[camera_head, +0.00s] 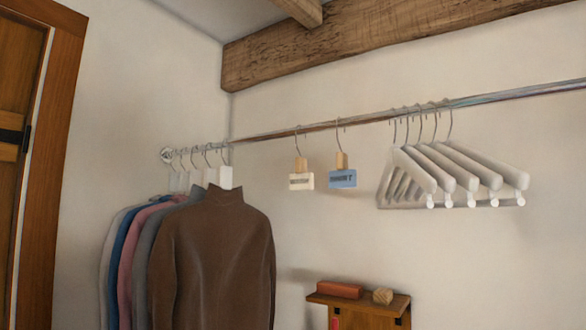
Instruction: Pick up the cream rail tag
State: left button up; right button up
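The cream rail tag (301,182) hangs from the metal rail (300,133) by a thin wire hook with a wooden block above its plate. Its plate carries dark lettering too small to read. A blue tag (343,179) of the same form hangs just to its right, apart from it. Neither of my grippers shows in the head view.
Several garments hang at the left, a brown turtleneck (215,258) in front. Several empty white hangers (452,172) hang at the right. Below stands a small wooden shelf (360,305) with a reddish block (339,290) and a wooden piece (383,296). A wooden door (12,110) is at far left.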

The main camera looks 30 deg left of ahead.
aim_at(302, 181)
jog(key=i+j, duration=0.1)
jog(key=j, duration=0.25)
jog(key=i+j, duration=0.1)
jog(key=j, duration=0.25)
jog(key=i+j, duration=0.1)
jog(key=j, duration=0.25)
jog(key=i+j, duration=0.1)
jog(key=j, duration=0.25)
